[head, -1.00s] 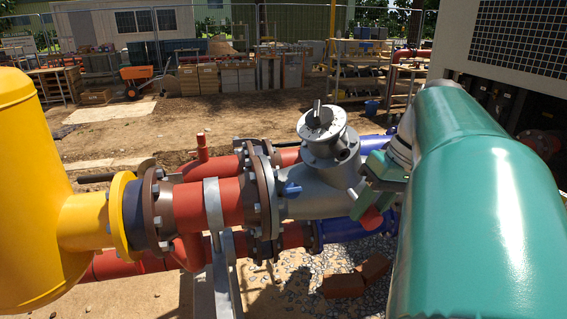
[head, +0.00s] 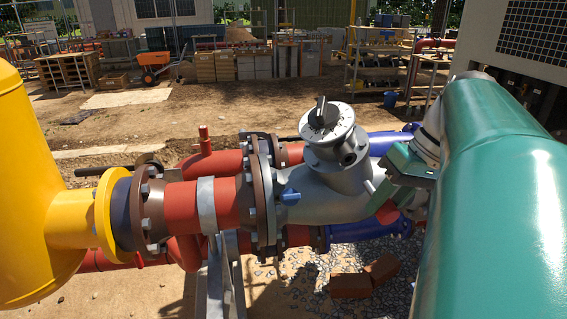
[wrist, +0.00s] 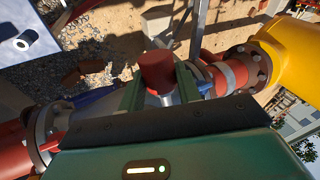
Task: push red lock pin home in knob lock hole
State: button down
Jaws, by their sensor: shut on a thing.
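The red lock pin (head: 387,212) shows at the end of my gripper (head: 386,192), right of and below the grey valve's knob. In the wrist view the red pin (wrist: 158,72) sits between the two green fingers of my gripper (wrist: 159,88), which is shut on it. A short grey part shows beside the fingers in the head view. The round knob (head: 327,122) with a dark pointer on top caps the grey valve body (head: 335,197). A dark round opening (head: 349,159) on the side below the knob faces my gripper. The pin is apart from this opening.
Red pipe (head: 180,208) with bolted flanges joins the valve on the left, beside a yellow vessel (head: 40,190). Blue pipe (head: 365,231) runs behind and below. Bricks (head: 365,277) lie on gravel below. My arm fills the right side.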

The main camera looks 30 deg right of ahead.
aim_at(368, 181)
jog(key=shift+w+a+r, duration=0.1)
jog(key=shift+w, duration=0.25)
jog(key=shift+w+d+r, duration=0.15)
jog(key=shift+w+d, duration=0.05)
jog(key=shift+w, duration=0.6)
jog(key=shift+w+d+r, duration=0.15)
jog(key=shift+w, duration=0.65)
jog(key=shift+w+d+r, duration=0.15)
jog(key=shift+w+d, duration=0.05)
jog(key=shift+w, duration=0.6)
jog(key=shift+w+d+r, duration=0.15)
jog(key=shift+w, duration=0.6)
jog(key=shift+w+d+r, duration=0.1)
jog(key=shift+w+r, duration=0.05)
jog(key=shift+w, duration=0.6)
jog(key=shift+w+d+r, duration=0.1)
jog(key=shift+w, duration=0.25)
jog(key=shift+w+d+r, duration=0.1)
jog(key=shift+w, duration=0.55)
